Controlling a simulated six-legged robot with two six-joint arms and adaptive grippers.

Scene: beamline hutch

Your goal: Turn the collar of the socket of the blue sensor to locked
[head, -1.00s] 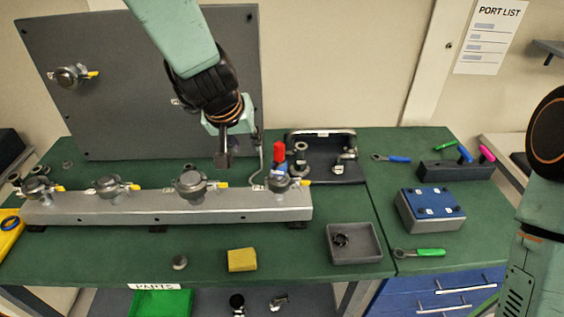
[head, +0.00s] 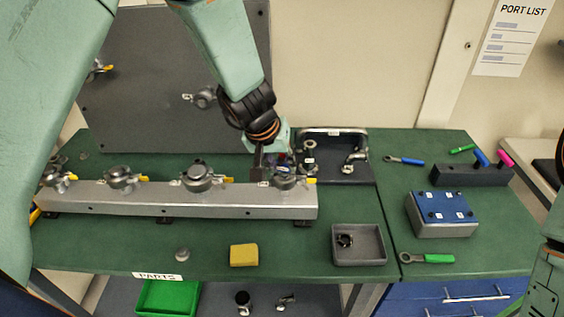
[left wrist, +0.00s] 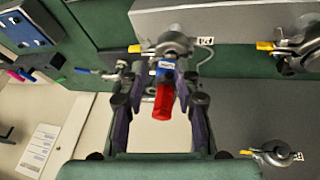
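The sensor shows in the left wrist view with a blue part (left wrist: 166,68) and a red end (left wrist: 163,103). It sits at the rightmost socket (head: 286,183) on the grey rail; the socket also shows in the left wrist view (left wrist: 174,44). A yellow lever (left wrist: 135,48) sticks out from the collar's side. My left gripper (left wrist: 160,72) has its fingers on both sides of the sensor, with gaps visible. In the head view my left gripper (head: 268,166) is at this socket and hides most of the sensor. My right gripper is out of view.
The grey rail (head: 240,212) carries several other sockets to the left. A grey upright panel (head: 140,100) stands behind. A black stand (head: 345,172) with fittings is close on the right. A grey tray (head: 372,259) and yellow block (head: 243,255) lie in front.

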